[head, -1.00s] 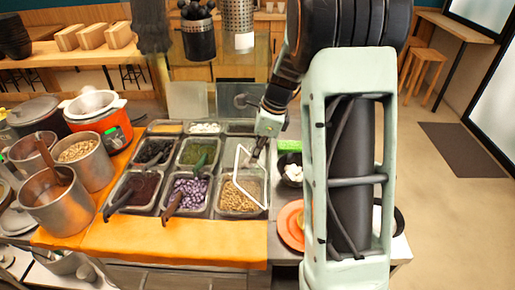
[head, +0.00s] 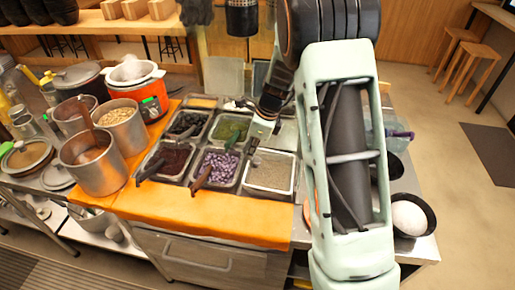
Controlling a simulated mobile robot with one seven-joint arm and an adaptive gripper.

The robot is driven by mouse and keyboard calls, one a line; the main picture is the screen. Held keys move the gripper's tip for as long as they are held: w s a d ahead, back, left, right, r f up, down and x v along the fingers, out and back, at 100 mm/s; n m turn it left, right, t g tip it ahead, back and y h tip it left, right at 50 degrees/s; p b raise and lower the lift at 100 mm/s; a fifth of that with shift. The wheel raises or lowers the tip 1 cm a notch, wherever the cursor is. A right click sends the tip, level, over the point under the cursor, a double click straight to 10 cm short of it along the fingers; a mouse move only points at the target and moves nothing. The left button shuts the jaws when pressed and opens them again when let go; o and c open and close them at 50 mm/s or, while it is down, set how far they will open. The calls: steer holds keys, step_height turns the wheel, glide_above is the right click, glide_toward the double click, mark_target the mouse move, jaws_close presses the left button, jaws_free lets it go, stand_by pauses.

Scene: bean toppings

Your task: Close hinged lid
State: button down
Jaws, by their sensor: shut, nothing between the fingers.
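The hinged lid (head: 293,183) appears as a see-through panel with a pale rim. It lies about flat over the front right bin of the topping counter, and the bin's contents look greyish through it. My gripper (head: 253,150) is shut and empty, pointing down close to the lid's back left corner. I cannot tell whether the fingertips touch the lid. My arm hides the area to the right of the bin.
Open bins hold purple cubes (head: 215,167), dark red topping (head: 168,160) and green topping (head: 230,127). Utensil handles stick out over the front edge. Metal pots (head: 93,160) stand left. A dark bowl (head: 412,215) stands right. An orange cloth (head: 205,215) covers the front ledge.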

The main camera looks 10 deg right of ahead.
steer(key=shift+x, duration=0.95)
steer(key=shift+a, duration=0.1)
